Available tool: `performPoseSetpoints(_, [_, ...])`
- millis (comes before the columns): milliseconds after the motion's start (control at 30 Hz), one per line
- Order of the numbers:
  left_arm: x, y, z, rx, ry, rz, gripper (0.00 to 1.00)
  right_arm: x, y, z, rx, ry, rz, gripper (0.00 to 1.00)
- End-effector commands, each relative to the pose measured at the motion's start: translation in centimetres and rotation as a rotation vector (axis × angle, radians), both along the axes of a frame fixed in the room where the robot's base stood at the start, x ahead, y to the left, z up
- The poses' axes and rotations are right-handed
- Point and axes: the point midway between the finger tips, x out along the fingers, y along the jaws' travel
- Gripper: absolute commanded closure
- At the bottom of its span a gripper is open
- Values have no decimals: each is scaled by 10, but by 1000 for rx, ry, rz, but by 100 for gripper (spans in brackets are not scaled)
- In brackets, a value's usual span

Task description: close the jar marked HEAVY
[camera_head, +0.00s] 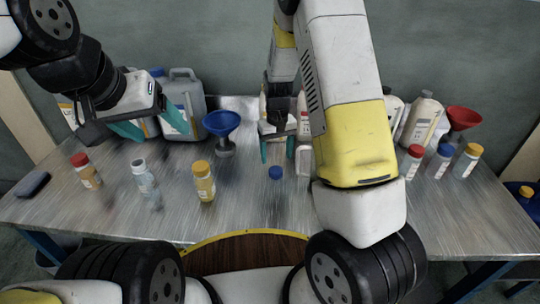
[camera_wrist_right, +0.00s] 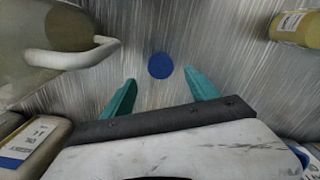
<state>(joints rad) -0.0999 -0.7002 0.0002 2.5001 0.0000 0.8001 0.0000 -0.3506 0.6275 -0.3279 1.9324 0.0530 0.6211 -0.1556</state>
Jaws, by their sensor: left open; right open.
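A blue cap (camera_head: 275,173) lies alone on the table near the middle. It also shows in the right wrist view (camera_wrist_right: 160,66), between and just beyond the fingertips. A small jar with a pale bare neck (camera_head: 146,180) stands upright on the left without a coloured cap. I cannot read which jar is marked HEAVY. My right gripper (camera_head: 277,150) is open and empty, pointing down near the blue cap; its teal fingers also show in the right wrist view (camera_wrist_right: 160,88). My left gripper (camera_head: 152,124) is open and empty, behind and above the uncapped jar.
A red-capped jar (camera_head: 86,172) and a yellow-capped jar (camera_head: 203,182) flank the uncapped jar. A blue funnel (camera_head: 222,124), a grey jug (camera_head: 183,100) and other bottles stand at the back. Several capped jars and a red funnel (camera_head: 463,118) are right.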

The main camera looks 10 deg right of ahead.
Motion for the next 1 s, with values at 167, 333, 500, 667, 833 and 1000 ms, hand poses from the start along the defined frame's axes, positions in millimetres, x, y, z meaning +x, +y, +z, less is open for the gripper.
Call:
performPoseSetpoints(167, [0,0,0,0,0,0,28,0,0,-11,0,0,1,32])
performPoseSetpoints(333, [0,0,0,0,0,0,28,0,0,-11,0,0,1,32])
performPoseSetpoints(500, [0,0,0,0,0,0,28,-2,1,-28,-1,4,-1,32])
performPoseSetpoints(667, [0,0,0,0,0,0,28,-3,2,-52,-1,4,0,32])
performPoseSetpoints(833, [0,0,0,0,0,0,28,-3,2,-63,0,1,0,32])
performPoseSetpoints(1000, [0,0,0,0,0,0,28,-2,2,-63,0,0,0,32])
